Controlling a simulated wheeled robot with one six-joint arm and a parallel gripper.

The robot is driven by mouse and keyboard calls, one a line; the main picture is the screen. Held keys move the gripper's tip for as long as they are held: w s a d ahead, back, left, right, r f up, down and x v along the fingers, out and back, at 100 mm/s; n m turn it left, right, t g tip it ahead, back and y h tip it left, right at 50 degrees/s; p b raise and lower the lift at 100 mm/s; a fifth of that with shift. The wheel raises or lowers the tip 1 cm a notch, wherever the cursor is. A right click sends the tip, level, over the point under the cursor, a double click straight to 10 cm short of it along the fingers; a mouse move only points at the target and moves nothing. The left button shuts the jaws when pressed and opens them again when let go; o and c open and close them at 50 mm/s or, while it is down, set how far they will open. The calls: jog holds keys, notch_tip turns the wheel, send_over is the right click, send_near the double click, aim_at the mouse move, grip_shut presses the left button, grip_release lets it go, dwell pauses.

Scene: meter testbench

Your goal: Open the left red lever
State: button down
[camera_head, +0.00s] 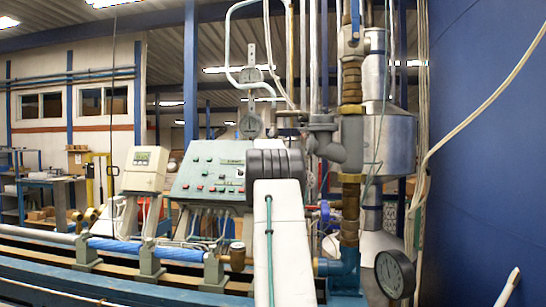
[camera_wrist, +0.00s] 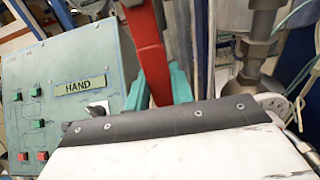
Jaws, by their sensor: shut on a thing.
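A red lever (camera_wrist: 147,45) runs down the middle of the wrist view, beside the green control panel. My gripper (camera_wrist: 158,82) has its teal fingers on either side of the lever and is shut on it. The lever's lower end is hidden behind the dark edge and white body of my wrist. In the head view my white arm covers the gripper and the held lever. A small red part (camera_head: 335,204) shows there just right of my arm, next to the brass and grey piping; I cannot tell whether it is a lever.
Vertical pipes (camera_head: 351,100) and a round gauge (camera_head: 394,273) stand to the right, before a blue wall (camera_head: 485,150).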

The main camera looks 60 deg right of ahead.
jog(key=shift+w, duration=0.1)
dwell(0.4)
jog(key=c, duration=1.2)
grip_release()
jog(key=shift+a, duration=0.1)
jog(key=v, duration=0.7)
jog(key=shift+a, duration=0.3)
